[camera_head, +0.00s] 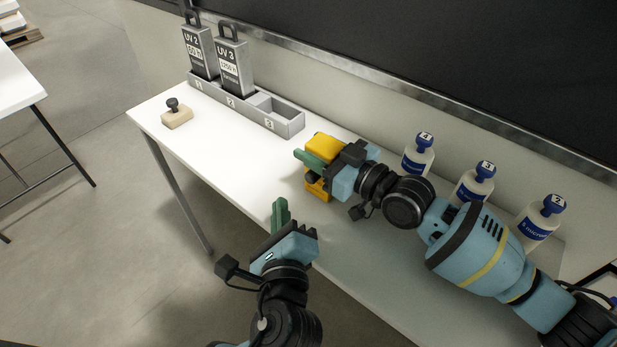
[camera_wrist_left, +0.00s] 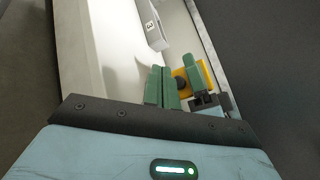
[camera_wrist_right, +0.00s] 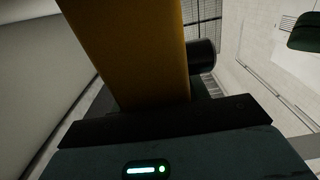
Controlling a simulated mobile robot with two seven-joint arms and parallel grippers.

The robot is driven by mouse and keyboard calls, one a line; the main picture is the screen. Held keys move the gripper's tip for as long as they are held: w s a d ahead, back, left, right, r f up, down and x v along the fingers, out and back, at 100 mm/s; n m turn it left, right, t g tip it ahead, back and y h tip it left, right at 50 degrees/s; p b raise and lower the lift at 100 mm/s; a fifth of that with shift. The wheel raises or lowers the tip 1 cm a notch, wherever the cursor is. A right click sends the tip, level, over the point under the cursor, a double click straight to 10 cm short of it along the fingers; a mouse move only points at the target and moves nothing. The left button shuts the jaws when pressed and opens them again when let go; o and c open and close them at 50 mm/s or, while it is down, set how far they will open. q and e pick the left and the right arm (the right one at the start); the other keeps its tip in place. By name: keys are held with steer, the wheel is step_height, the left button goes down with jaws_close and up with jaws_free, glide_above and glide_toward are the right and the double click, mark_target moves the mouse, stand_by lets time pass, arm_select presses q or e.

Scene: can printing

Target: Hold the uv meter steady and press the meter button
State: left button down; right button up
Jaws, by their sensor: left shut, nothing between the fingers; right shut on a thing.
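The yellow uv meter (camera_head: 322,146) is in my right gripper (camera_head: 308,160), above the white table near its front edge. In the right wrist view the meter (camera_wrist_right: 145,50) fills the upper middle, with a dark round part (camera_wrist_right: 201,55) sticking out at its side, possibly the button. In the left wrist view a dark round part (camera_wrist_left: 180,83) shows beside the yellow meter (camera_wrist_left: 207,77). My left gripper (camera_head: 281,212) is shut and empty, below and left of the meter in the head view, apart from it. Its green fingertips (camera_wrist_left: 161,86) lie together.
A grey rack (camera_head: 255,110) holds two UV units (camera_head: 232,66) (camera_head: 199,52); slot 3 is empty. A stamp (camera_head: 176,116) sits at the table's left. White bottles with blue tops (camera_head: 418,158) (camera_head: 474,188) (camera_head: 537,222) stand along the back, near my right arm.

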mark_target(306, 179)
arm_select(q)
steer(key=shift+w+d, duration=0.7)
steer(key=shift+w, duration=0.25)
steer(key=shift+w+d, duration=0.65)
steer(key=shift+w, duration=0.25)
steer(key=shift+w+d, duration=0.1)
steer(key=shift+w, duration=0.05)
stand_by(0.7)
steer(key=shift+w+d, duration=0.15)
steer(key=shift+w, duration=0.05)
steer(key=shift+w+d, duration=0.55)
steer(key=shift+w, duration=0.2)
stand_by(1.3)
steer(key=shift+s+a, duration=0.1)
stand_by(0.4)
steer(key=shift+s+a, duration=0.7)
steer(key=shift+s, duration=0.3)
steer(key=s+a, duration=0.1)
steer(key=s, duration=0.1)
steer(key=s+a, duration=0.2)
